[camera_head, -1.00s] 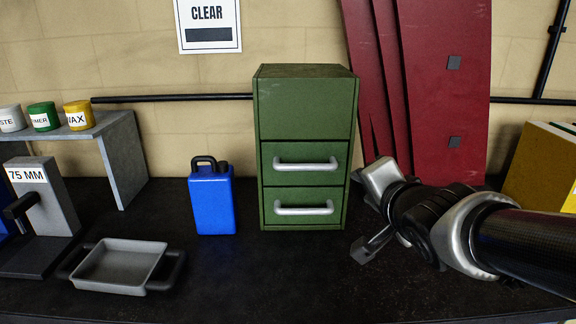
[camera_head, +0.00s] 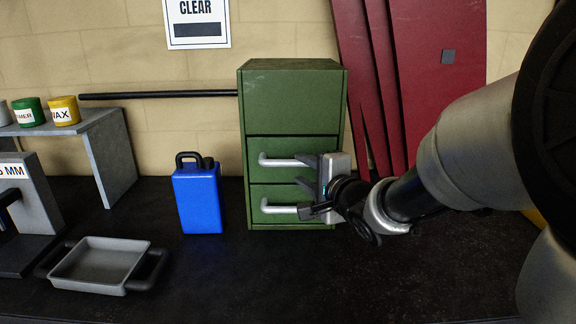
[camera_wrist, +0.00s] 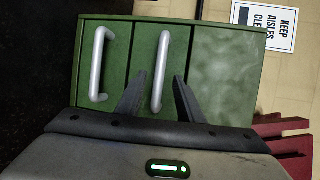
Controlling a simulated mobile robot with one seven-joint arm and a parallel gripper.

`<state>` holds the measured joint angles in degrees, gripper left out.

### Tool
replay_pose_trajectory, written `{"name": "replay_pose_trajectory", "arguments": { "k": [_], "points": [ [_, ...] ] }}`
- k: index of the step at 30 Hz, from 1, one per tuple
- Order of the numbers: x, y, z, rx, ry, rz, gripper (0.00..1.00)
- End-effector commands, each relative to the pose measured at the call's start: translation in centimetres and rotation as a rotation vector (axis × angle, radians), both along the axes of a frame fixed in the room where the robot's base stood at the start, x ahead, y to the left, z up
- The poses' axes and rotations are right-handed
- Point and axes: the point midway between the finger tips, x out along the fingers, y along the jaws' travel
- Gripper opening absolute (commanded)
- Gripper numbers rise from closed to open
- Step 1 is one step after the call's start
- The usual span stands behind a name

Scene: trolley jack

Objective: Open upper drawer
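A green cabinet (camera_head: 290,95) has two drawers below a plain panel. The upper drawer (camera_head: 256,149) is shut, with a silver bar handle (camera_head: 280,161); the handle also shows in the wrist view (camera_wrist: 160,72). The lower drawer (camera_head: 262,192) is shut too, with a like handle (camera_head: 277,209). My gripper (camera_head: 303,171) is in front of the cabinet's right half. In the wrist view my gripper (camera_wrist: 158,80) is open, its fingers on either side of the upper handle's line. I cannot tell whether the fingertips reach past the bar. My gripper hides the handles' right ends in the head view.
A blue can (camera_head: 197,200) stands just left of the cabinet. A grey tray (camera_head: 97,265) lies further left, below a grey shelf (camera_head: 110,150). Red panels (camera_head: 430,80) lean on the wall at right. The dark bench top before the cabinet is clear.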

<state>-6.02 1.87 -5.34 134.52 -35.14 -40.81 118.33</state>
Motion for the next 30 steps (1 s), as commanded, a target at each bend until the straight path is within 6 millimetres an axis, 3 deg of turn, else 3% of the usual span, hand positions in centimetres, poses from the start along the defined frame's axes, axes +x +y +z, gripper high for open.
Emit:
{"name": "replay_pose_trajectory", "arguments": {
  "k": [3,9,15,23,30],
  "points": [
    [2.4,1.1,-0.6,0.001,0.001,0.001,0.34],
    [5.2,2.3,-1.1,0.000,0.001,0.000,0.34],
    [6.4,2.8,-1.3,0.000,0.000,0.000,0.34],
    [6.6,2.8,-1.3,0.000,0.000,0.000,0.34],
    [6.5,2.8,-1.3,0.000,0.000,0.000,0.00]
  ]
}}
